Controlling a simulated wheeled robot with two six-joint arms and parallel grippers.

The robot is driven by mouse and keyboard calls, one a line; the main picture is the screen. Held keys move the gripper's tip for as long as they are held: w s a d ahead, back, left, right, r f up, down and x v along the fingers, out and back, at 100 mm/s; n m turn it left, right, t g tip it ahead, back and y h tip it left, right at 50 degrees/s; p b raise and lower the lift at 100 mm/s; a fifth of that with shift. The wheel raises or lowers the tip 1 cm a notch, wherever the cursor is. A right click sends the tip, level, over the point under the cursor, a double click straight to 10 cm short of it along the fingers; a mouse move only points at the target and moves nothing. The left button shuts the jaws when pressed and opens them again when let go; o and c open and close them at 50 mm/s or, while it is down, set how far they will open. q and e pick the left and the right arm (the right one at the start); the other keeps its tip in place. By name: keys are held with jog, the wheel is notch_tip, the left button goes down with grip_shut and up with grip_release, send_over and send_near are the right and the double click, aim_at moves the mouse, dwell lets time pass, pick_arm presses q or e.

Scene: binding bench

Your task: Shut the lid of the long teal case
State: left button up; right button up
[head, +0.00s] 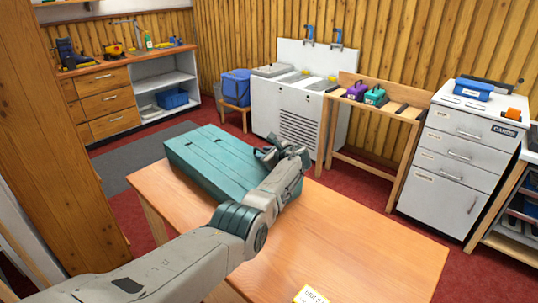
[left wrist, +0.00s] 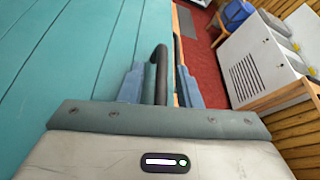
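The long teal case (head: 205,155) lies on the wooden table, at its far left part. Its grooved top looks flat in the head view; I cannot tell whether a gap is left under the lid. My left gripper (head: 280,153) is at the right end of the case. In the left wrist view the teal surface (left wrist: 70,60) fills the left side. The two blue-grey fingers (left wrist: 159,88) stand apart, with a dark curved bar, perhaps a handle, (left wrist: 158,68) between them; I cannot tell whether they touch it. My right gripper is not in view.
The wooden table (head: 370,245) is clear at the right, apart from a yellow-edged card (head: 311,295) at the front. Behind stand a white sink unit (head: 290,110), a narrow bench with purple and teal small cases (head: 375,97), and a white drawer cabinet (head: 455,160).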

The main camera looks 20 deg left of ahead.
pick_arm(q)
jog(key=shift+s+d+r+p, duration=0.2)
jog(key=shift+s+d+p, duration=0.15)
jog(key=shift+d, duration=0.2)
jog(key=v, duration=0.9)
jog(key=shift+s+d+r, duration=0.1)
jog(key=shift+d+r, duration=0.05)
jog(key=shift+r, duration=0.05)
